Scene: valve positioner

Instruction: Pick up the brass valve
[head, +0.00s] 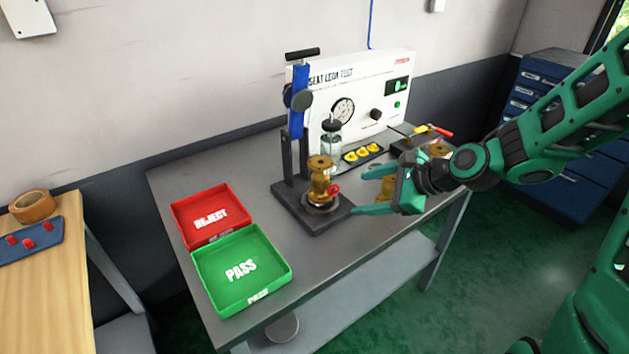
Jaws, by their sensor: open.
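A brass valve (320,180) with a red knob stands upright on the black base of the test stand (310,219), under the blue clamp. My gripper (363,193) is to the right of this valve, its green fingers spread and pointing left toward it, apart from it. A second brass piece (389,187) shows between or behind the fingers. It is partly hidden, and I cannot tell whether the fingers touch it. Another brass piece (439,149) is farther right on the table, partly covered by my arm.
The red REJECT tray (180,219) and green PASS tray (207,297) look empty at the left of the grey table (163,178). A white SEAT LEAK TEST panel (361,96) stands behind. Yellow parts (362,152) sit in a black holder before it. A blue drawer cabinet (545,125) is at right.

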